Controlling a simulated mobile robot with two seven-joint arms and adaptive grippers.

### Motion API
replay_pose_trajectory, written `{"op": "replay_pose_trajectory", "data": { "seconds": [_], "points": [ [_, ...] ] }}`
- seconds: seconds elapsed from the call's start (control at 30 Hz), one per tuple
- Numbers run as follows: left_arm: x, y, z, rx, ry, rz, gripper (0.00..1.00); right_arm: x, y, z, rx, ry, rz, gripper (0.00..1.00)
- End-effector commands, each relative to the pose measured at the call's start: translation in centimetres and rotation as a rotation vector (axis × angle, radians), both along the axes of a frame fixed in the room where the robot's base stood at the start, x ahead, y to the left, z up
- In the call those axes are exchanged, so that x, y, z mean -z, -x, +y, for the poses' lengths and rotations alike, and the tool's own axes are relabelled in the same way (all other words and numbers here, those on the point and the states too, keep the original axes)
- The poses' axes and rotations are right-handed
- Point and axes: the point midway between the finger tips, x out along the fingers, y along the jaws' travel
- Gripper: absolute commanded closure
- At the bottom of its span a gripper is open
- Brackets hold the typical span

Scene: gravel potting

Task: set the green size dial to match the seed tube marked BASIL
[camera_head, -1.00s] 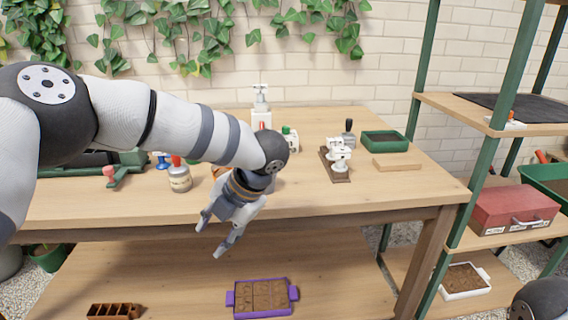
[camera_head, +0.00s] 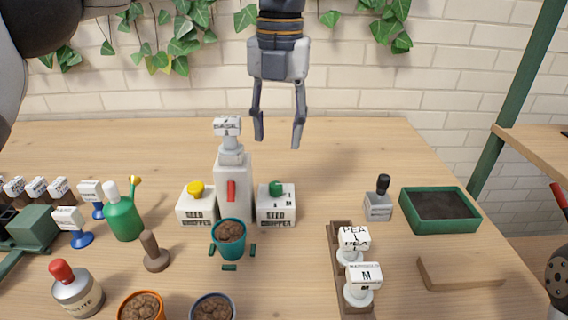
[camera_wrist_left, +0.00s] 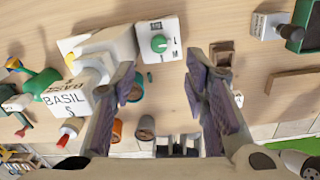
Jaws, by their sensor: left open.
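The green dial (camera_head: 276,188) sits on top of a white seed dropper box (camera_head: 276,207), right of a white dispenser (camera_head: 234,185). In the left wrist view the dial (camera_wrist_left: 158,43) shows as a round green knob with a pale mark across it. The tube marked BASIL (camera_head: 228,127) stands upright on the dispenser. Its label in the left wrist view (camera_wrist_left: 68,97) reads BASIL with an S below. My left gripper (camera_head: 278,142) is open and empty, fingers pointing down above the green dial, apart from it. The dial's setting is too small to read.
A box with a yellow knob (camera_head: 196,188) stands left of the dispenser. A teal pot of soil (camera_head: 230,252) is in front. A brown rack (camera_head: 341,268) holds white tubes, with PEA and M labels. A green tray (camera_head: 470,212) lies right. The table behind the boxes is clear.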

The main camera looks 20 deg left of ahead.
Motion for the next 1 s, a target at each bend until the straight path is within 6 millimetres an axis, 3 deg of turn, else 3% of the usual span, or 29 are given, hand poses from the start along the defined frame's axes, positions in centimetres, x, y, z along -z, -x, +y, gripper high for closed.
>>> {"op": "replay_pose_trajectory", "data": {
  "seconds": [0.2,0.4,0.57,0.77,0.8,0.97,1.0],
  "points": [
    [5.6,0.1,0.2,0.001,-0.001,0.005,0.59,-0.2,-0.1,0.0,0.0,0.0,-0.005,0.6],
    [9.6,0.1,0.4,-0.001,-0.001,0.002,0.59,-0.2,-0.2,0.0,0.0,0.0,-0.008,0.6],
    [10.8,0.1,0.4,-0.001,0.0,0.0,0.59,-0.2,-0.2,0.0,0.0,0.0,-0.008,0.6],
    [10.9,0.1,0.4,-0.001,0.0,0.0,0.59,-0.2,-0.3,0.0,0.0,0.0,-0.008,0.6],
    [10.9,0.1,0.4,-0.001,0.0,0.0,0.61,-0.2,-0.3,0.0,0.0,0.0,-0.008,0.6],
    [10.9,0.1,0.4,-0.001,0.0,0.0,0.97,-0.2,-0.3,0.0,0.0,0.0,-0.008,0.6],
    [10.9,0.1,0.4,-0.001,0.0,0.0,1.0,-0.2,-0.3,0.0,0.0,0.0,-0.008,0.6]
  ]
}}
